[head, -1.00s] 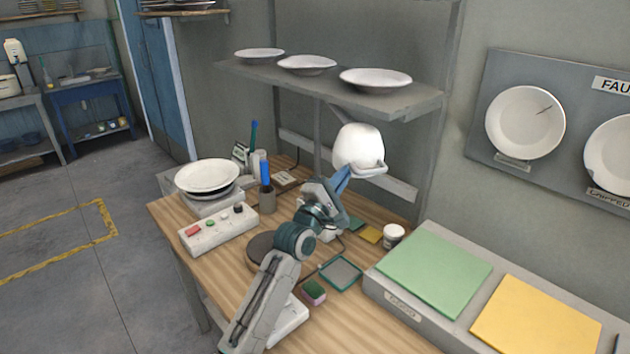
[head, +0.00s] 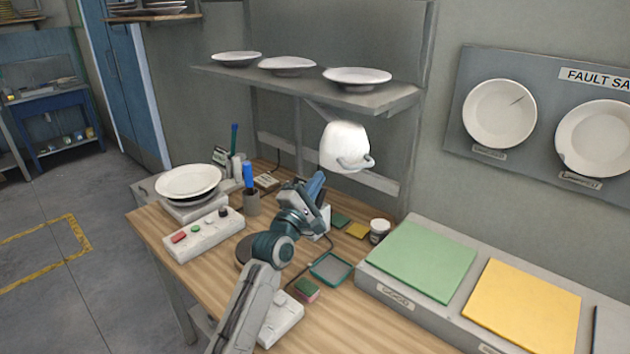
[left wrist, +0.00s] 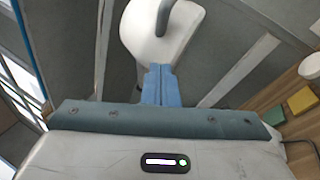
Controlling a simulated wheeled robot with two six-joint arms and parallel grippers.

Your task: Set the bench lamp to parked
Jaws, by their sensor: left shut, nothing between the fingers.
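The bench lamp's white rounded head (head: 344,146) hangs above the back of the wooden bench, in front of the shelf frame. A grey loop handle (head: 356,162) sits at its lower right. My left gripper (head: 317,180) is just below and left of the lamp head, apart from the handle. Its blue fingers (left wrist: 160,84) are shut together and empty. The lamp's arm is mostly hidden behind my arm. My right gripper is not in view.
The wooden bench (head: 345,318) carries a plate on a stand (head: 188,182), a button box (head: 203,235), a pen cup (head: 252,204) and a white jar (head: 379,230). A shelf with plates (head: 390,99) overhangs the back. Green (head: 420,260) and yellow (head: 523,305) pads lie right.

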